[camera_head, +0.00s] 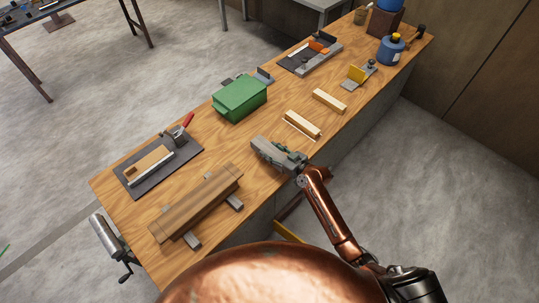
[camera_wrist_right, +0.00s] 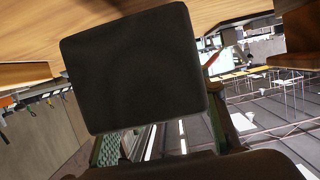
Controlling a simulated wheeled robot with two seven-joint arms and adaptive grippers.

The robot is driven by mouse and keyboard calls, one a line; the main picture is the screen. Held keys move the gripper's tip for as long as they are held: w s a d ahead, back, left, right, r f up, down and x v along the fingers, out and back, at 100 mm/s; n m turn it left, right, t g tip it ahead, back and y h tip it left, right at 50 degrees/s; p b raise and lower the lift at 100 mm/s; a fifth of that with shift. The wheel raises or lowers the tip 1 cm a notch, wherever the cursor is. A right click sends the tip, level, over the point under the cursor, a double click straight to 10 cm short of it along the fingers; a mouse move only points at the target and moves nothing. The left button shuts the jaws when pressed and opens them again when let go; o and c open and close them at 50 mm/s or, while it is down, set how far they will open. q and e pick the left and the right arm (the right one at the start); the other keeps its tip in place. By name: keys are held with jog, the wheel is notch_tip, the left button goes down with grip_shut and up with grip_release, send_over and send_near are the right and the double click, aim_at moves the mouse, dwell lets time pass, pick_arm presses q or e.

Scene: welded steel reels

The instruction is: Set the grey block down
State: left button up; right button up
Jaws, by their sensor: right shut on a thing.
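The grey block (camera_head: 264,149) is in my right gripper (camera_head: 289,160), above or on the front part of the wooden workbench. I cannot tell whether it touches the wood. In the right wrist view the block (camera_wrist_right: 135,68) shows as a large dark face filling the middle, and hides much of the view. My right gripper, with greenish fingers, is shut on it from the front side. My left gripper is not in view.
On the workbench (camera_head: 118,212), a green box (camera_head: 239,98) stands behind the block. Two light wooden bars (camera_head: 302,124) (camera_head: 329,100) lie to the right. A stack of brown boards (camera_head: 197,204) and a dark mat (camera_head: 136,184) with tools lie left. A blue container (camera_head: 391,50) stands far right.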

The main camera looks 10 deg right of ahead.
aim_at(270, 154)
jog(key=shift+w+a+f, duration=0.15)
jog(key=shift+w+f, duration=0.25)
jog(key=shift+f, duration=0.05)
jog(key=shift+f+b, duration=0.3)
jog(key=shift+f, duration=1.25)
jog(key=shift+f, duration=0.1)
jog(key=shift+f, duration=0.15)
jog(key=o, duration=1.4)
jog(key=shift+r, duration=0.3)
jog(key=v, duration=1.2)
